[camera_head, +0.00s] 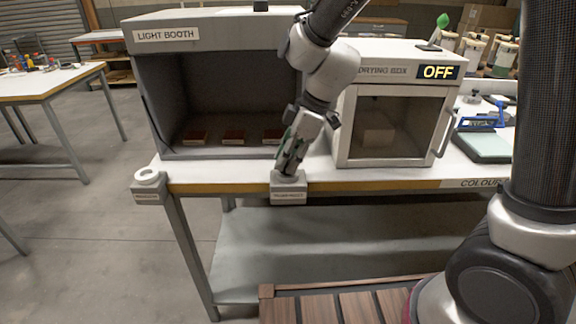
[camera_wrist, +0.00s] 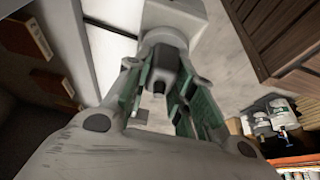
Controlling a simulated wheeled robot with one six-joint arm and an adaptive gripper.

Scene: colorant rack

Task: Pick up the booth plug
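The booth plug (camera_wrist: 165,70) is a dark grey block with a short stub, seen in the wrist view between my green-padded fingers. It is at a pale round holder top (camera_wrist: 165,38); I cannot tell whether it is fully seated. In the head view, my gripper (camera_head: 288,170) points down at a small grey labelled box (camera_head: 288,194) on the table's front edge, and its fingers hide the plug. In the wrist view, my gripper (camera_wrist: 165,78) has one finger on each side of the plug, very close to it. Whether the pads press on it is unclear.
The light booth (camera_head: 215,75), with several brown blocks inside, stands behind left. The drying box (camera_head: 395,125), showing OFF, is close on the right. Another grey box with a white ring (camera_head: 148,182) is at the table's left corner. A slatted wooden surface (camera_head: 345,305) lies in front, below.

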